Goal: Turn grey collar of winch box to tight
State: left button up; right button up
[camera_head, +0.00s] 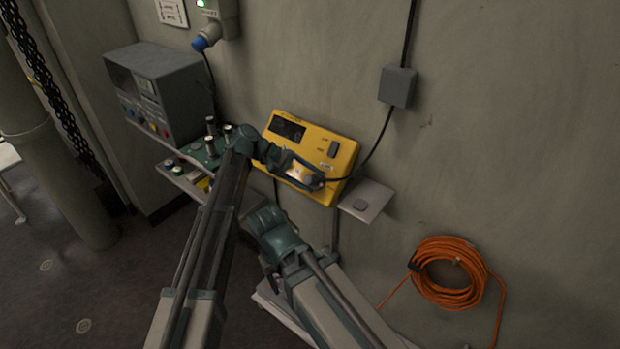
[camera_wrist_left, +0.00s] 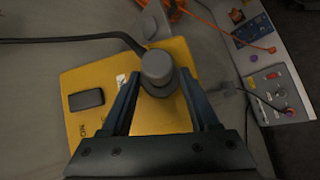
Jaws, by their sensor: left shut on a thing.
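The winch box (camera_head: 343,158) is a yellow box on the wall with a dark display and a dark switch. It also fills the middle of the left wrist view (camera_wrist_left: 95,90). The grey collar (camera_wrist_left: 157,70) is a round grey plug-like part at one end of the box, with a black cable leading off it. My left gripper (camera_head: 314,182) is at the box's lower right corner, shut on the collar, with one finger on each side of it in the left wrist view. The marks around the collar are too small to read. My right arm shows low in the head view; its gripper's fingers cannot be made out.
A small grey shelf (camera_head: 366,200) juts out right of the box. A grey console (camera_head: 160,92) and a green panel with knobs (camera_head: 204,154) stand at the left. An orange cable coil (camera_head: 447,245) hangs at the lower right. A black cable runs up to a grey wall box (camera_head: 397,87).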

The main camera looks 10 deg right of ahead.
pick_arm(q)
jog(key=o, duration=1.4)
jog(key=shift+c, duration=0.2)
jog(key=p+v, duration=0.8)
jog(key=v, duration=0.6)
jog(key=shift+f, duration=0.15)
